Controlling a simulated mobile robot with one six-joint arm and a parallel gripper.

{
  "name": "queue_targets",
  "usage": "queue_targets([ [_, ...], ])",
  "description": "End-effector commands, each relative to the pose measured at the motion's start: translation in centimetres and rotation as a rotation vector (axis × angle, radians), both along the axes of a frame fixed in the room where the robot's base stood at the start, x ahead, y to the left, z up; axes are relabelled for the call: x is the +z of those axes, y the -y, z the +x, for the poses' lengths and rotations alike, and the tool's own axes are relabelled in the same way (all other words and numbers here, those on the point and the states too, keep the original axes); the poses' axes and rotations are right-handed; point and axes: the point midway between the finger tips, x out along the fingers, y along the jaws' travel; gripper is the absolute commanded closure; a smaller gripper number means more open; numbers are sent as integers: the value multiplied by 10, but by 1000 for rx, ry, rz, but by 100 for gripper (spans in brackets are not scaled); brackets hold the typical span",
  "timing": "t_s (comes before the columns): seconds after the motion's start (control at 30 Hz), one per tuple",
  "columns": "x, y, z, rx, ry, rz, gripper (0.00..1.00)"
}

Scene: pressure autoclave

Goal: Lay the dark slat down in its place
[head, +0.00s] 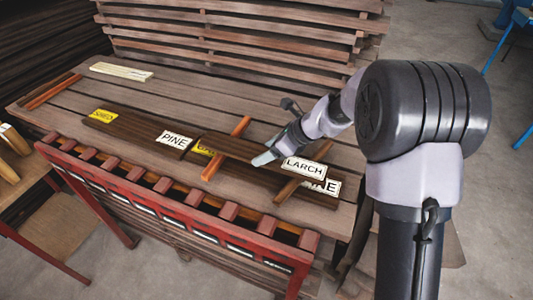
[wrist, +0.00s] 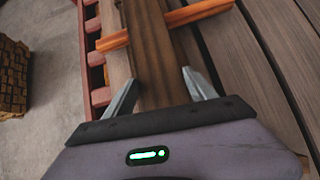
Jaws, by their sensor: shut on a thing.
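A dark slat labelled LARCH (head: 236,147) lies flat across the bench top, above another dark slat with a yellow label and a partly covered PINE label (head: 322,186). My gripper (head: 268,157) is shut on the LARCH slat near its labelled end. In the wrist view the slat (wrist: 153,60) runs away from me between the two fingers. An orange cross stick (head: 226,147) and a browner stick (head: 303,172) cross beneath it. I cannot tell whether the slat touches them.
Another dark slat labelled PINE (head: 142,128) lies to the left. A pale slat (head: 121,71) and orange sticks (head: 50,91) lie at the bench's far left. A red slotted rack (head: 180,205) runs along the front. Stacked boards (head: 240,40) stand behind. Bare bench (head: 190,92) lies between.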

Motion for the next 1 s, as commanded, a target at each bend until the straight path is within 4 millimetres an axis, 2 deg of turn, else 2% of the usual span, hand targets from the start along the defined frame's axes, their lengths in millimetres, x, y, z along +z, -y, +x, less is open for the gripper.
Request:
queue_targets([
  [0.13, 3, 0, 0, 0, 2, 1, 100],
  [0.6, -9, 0, 0, -1, 1, 1, 100],
  [0.63, -10, 0, 0, -1, 1, 1, 34],
  [0.73, -9, 0, 0, -1, 1, 1, 14],
  [1.0, -9, 0, 0, -1, 1, 1, 13],
])
